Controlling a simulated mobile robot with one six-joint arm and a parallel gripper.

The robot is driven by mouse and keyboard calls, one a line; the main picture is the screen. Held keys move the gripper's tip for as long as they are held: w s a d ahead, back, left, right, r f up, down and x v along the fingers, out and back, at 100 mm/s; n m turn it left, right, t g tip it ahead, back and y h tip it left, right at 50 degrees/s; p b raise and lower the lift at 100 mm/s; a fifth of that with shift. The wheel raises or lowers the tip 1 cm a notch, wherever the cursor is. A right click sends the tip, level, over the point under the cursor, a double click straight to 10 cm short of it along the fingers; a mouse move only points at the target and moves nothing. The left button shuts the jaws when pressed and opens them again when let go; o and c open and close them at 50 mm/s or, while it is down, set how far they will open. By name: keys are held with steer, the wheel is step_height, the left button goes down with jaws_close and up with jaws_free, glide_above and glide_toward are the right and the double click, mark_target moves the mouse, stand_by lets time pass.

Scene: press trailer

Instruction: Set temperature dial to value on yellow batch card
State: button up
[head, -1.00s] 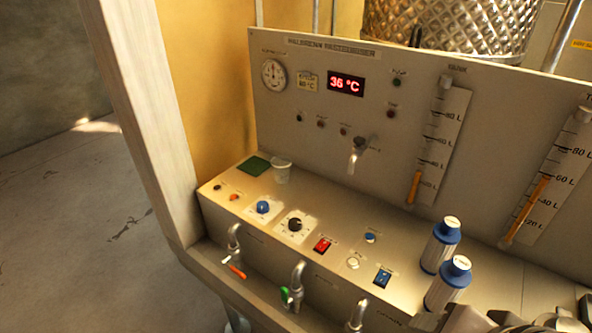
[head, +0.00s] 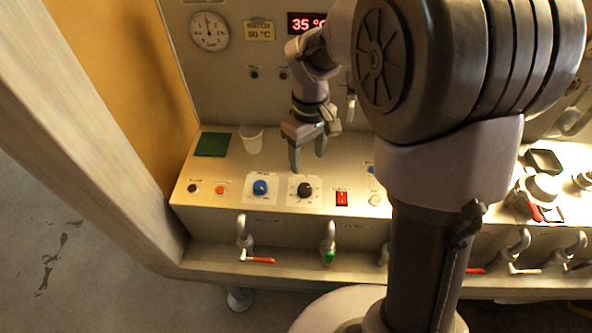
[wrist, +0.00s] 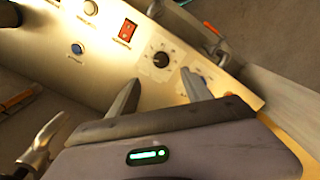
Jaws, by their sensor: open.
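The yellow batch card (head: 259,30) is on the upright panel and reads 80 °C, though its print is small. The red display (head: 306,23) beside it shows 35 °C. On the sloped console is a black dial (head: 304,189) on a pale plate, and a blue dial (head: 261,187) is to its left. My gripper (head: 308,165) is open and empty, just above and behind the black dial. In the wrist view the black dial (wrist: 161,59) lies ahead, beyond the gap between the fingertips (wrist: 163,85), apart from them. The blue dial is mostly hidden there by a finger.
A red switch (head: 342,198) stands close right of the black dial. A white cup (head: 251,139) and a green pad (head: 212,144) are at the back left. Taps with coloured levers (head: 258,260) line the front. A round gauge (head: 208,31) is on the panel.

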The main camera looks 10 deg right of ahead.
mark_target(305, 188)
step_height(305, 188, down, 12)
steer(key=b, duration=0.3)
steer(key=shift+a+b, duration=0.15)
steer(key=shift+b, duration=0.15)
jaws_close()
